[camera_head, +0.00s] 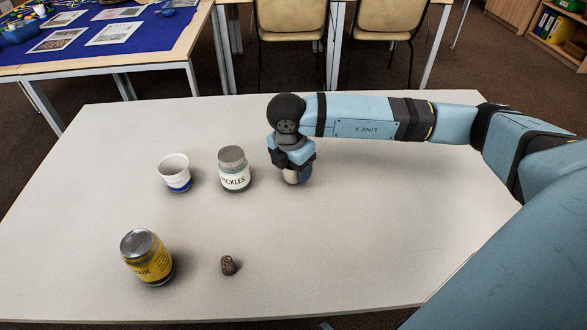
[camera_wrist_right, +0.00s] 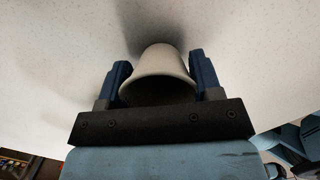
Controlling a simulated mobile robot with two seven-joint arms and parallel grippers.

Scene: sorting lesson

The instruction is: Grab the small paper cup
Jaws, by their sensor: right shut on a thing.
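My right gripper (camera_head: 293,171) is shut on a small pale cup (camera_head: 290,177), low over the right-centre of the table. In the right wrist view the cup (camera_wrist_right: 158,66) is plain off-white, between the two blue fingers of the right gripper (camera_wrist_right: 162,76). Its wide end with a dark opening faces my palm and its narrow end points to the table. I cannot tell whether it touches the tabletop. Another white cup (camera_head: 174,172) with a blue band stands upright to the left, open at the top. My left gripper is not in view.
A pickles jar (camera_head: 234,170) stands just left of my right gripper. A yellow-labelled jar (camera_head: 147,258) and a small brown lump (camera_head: 228,265) are nearer the front of the pale table (camera_head: 380,250). The table's right front is clear. Chairs (camera_head: 292,20) stand behind it.

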